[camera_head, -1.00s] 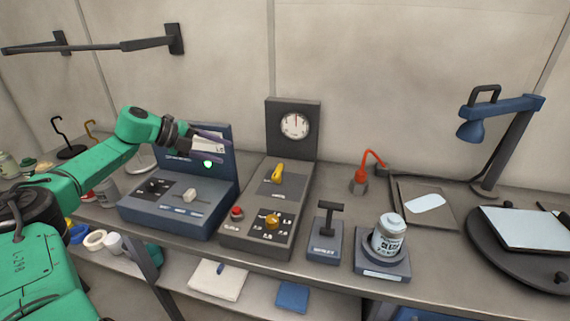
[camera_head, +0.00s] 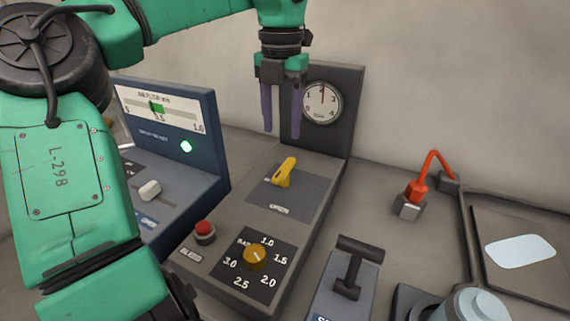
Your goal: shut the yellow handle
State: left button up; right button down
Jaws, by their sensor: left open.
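The yellow handle (camera_head: 284,173) is a short lever on a dark plate on the grey control box, in the middle of the head view. It lies tilted, its upper end pointing up and slightly right. My left gripper (camera_head: 282,130) hangs above and behind it, fingers pointing down, in front of the box's upright gauge panel. Its two purple fingers are apart with nothing between them. They do not appear to touch the handle. My right gripper is not in view.
A round gauge (camera_head: 322,102) stands behind the handle. A red button (camera_head: 204,231) and an orange knob (camera_head: 255,257) sit nearer on the same box. A blue device (camera_head: 203,140) stands left. A black T-lever (camera_head: 355,265) and a red-hosed fitting (camera_head: 415,193) are right.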

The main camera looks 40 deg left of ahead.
aim_at(284, 168)
pick_arm(q)
jog(key=f, duration=0.9)
jog(key=shift+w+a, duration=0.1)
jog(key=shift+w, duration=0.3)
jog(key=shift+s+f, duration=0.15)
jog(key=shift+f, duration=0.4)
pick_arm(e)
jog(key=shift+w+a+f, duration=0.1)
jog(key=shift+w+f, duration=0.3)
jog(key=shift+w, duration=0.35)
pick_arm(q)
grip_shut()
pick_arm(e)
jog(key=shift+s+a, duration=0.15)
